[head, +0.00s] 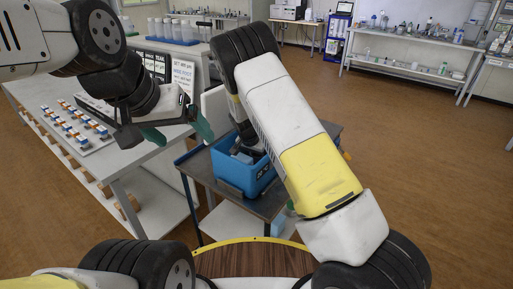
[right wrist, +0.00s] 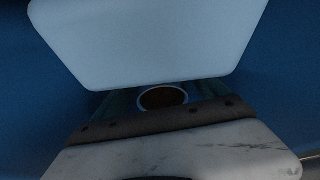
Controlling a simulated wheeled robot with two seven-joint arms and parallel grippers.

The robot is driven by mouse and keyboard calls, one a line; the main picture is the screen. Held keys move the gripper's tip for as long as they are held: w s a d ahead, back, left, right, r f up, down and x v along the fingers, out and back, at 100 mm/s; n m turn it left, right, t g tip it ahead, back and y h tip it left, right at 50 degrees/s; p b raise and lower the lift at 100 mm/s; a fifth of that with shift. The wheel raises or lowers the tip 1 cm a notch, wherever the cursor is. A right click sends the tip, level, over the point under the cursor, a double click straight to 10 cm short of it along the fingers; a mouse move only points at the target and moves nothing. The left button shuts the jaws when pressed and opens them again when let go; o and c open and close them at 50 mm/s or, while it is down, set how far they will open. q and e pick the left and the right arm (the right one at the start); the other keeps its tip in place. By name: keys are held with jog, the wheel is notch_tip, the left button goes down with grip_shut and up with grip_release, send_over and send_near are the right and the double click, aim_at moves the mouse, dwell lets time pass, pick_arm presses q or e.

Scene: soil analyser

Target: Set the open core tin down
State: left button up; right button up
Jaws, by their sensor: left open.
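The open core tin (right wrist: 163,98) shows in the right wrist view as a pale round rim around a dark brown filling. The teal fingers of my right gripper (right wrist: 163,103) flank it and appear shut on it; the contact is in shadow. In the head view my right arm reaches down into a blue crate (head: 231,178), and its fingers and the tin are hidden there. The tin's underside is not visible, so I cannot tell if it rests on anything. My left gripper (head: 180,130) is open and empty above the bench edge, left of the crate.
The crate stands on a dark trolley (head: 268,203). Its blue walls close in around my right gripper. The white bench (head: 128,155) at left holds a rack of small orange, white and blue items (head: 82,127) and an analyser (head: 175,62). Floor to the right is clear.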

jog(key=shift+r, duration=0.1)
jog(key=v, duration=1.2)
